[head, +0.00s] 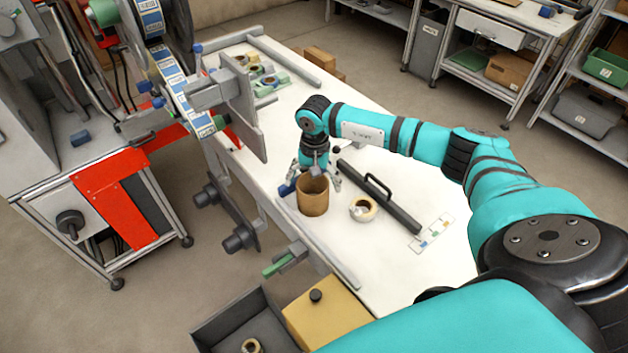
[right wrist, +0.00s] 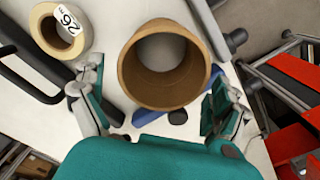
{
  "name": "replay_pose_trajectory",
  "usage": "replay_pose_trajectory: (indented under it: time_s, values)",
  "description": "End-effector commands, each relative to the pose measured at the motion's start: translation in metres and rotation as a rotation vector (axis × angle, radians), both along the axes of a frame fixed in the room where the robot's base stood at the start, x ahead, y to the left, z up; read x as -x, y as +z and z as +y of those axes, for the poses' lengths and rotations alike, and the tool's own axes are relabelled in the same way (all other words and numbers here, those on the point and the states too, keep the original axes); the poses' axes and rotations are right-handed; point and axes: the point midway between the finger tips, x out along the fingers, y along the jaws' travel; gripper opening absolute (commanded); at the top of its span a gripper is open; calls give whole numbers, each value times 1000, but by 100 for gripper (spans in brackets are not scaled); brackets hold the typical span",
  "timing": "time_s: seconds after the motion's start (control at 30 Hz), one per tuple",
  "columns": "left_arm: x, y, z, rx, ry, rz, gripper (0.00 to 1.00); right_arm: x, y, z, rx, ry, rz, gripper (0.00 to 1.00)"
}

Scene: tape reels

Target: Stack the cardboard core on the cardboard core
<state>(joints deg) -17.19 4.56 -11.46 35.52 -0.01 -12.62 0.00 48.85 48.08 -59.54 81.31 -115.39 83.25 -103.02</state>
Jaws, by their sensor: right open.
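A brown cardboard core (head: 313,197) stands upright on the white table. In the right wrist view its open round end (right wrist: 132,75) faces the camera. I cannot tell whether it is one core or two stacked; no separate second core is clear. My right gripper (head: 313,174) is open and points down, just above and behind the core in the head view. In the right wrist view, the fingers of my right gripper (right wrist: 157,92) spread to both sides of the core, with gaps visible and nothing held. My left gripper is not in view.
A labelled tape roll (head: 363,209) lies beside the core, near a dark bar with a handle (head: 379,196). A blue object (right wrist: 152,113) lies close to the core. A dark bin (head: 215,333) and yellow box (head: 325,318) stand at the front.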

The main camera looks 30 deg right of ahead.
Motion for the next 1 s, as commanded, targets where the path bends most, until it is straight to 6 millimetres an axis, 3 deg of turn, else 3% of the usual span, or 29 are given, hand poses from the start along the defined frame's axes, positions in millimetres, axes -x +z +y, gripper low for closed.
replay_pose_trajectory:
  time_s: [0.17, 0.27, 0.4, 0.7, 1.0]
  values:
    - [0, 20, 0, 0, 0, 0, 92, 0, 17, 0, -1, 0, 1, 100]
    - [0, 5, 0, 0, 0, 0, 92, -1, 31, -1, 0, 0, -6, 100]
    - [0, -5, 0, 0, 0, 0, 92, -1, 64, -1, 1, 1, -7, 100]
    - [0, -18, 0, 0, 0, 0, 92, 0, 119, -1, 0, 0, -3, 100]
    - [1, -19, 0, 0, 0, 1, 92, 1, 132, -1, 0, 0, 0, 100]
